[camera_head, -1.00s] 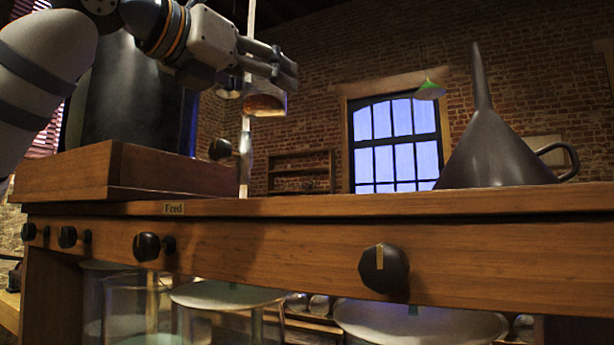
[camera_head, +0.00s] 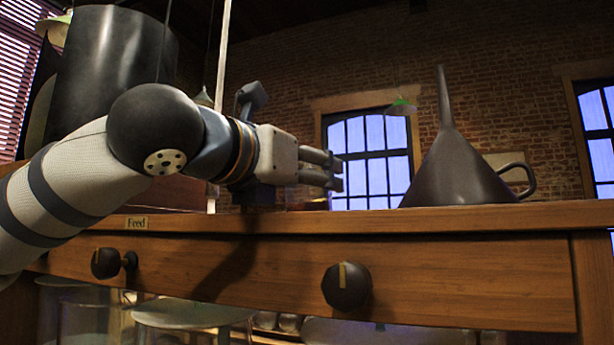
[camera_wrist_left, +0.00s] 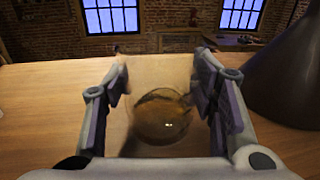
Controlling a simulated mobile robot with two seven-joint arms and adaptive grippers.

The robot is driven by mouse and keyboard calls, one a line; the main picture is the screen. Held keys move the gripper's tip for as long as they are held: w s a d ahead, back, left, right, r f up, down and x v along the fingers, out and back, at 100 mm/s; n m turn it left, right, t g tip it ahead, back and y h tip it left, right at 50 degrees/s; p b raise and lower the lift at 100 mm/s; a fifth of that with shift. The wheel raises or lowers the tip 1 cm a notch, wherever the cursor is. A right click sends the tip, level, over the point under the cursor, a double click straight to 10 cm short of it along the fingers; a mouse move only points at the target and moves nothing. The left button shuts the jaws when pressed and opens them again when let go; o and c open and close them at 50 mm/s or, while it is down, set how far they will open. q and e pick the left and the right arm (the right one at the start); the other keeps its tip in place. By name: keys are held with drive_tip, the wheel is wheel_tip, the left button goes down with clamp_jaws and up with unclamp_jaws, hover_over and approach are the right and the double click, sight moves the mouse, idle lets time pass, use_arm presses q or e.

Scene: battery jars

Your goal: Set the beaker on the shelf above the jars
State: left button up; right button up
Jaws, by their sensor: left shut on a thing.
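My left gripper (camera_head: 330,171) is low over the wooden shelf top (camera_head: 400,217), left of the funnel in the head view. In the left wrist view my left gripper (camera_wrist_left: 160,90) is shut on the clear glass beaker (camera_wrist_left: 160,118), which has amber liquid in its bottom. The beaker is between the two fingers, with the wooden top behind and below it. In the head view the beaker is mostly hidden, and I cannot tell whether its base touches the wood. Glass jars (camera_head: 90,318) with pale lids stand under the shelf. My right gripper is not in view.
A dark metal funnel (camera_head: 455,170) stands upside down on the shelf, right of my gripper. A large dark cylinder (camera_head: 105,75) stands at the left behind my arm. Black knobs (camera_head: 347,286) stick out of the shelf's front. Wood between gripper and funnel is bare.

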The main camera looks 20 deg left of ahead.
use_arm(q)
drive_tip(key=shift+d, duration=0.1)
drive_tip(key=o, duration=1.2)
drive_tip(key=s+a, duration=0.1)
drive_tip(key=s, duration=1.1)
drive_tip(key=shift+a, duration=0.15)
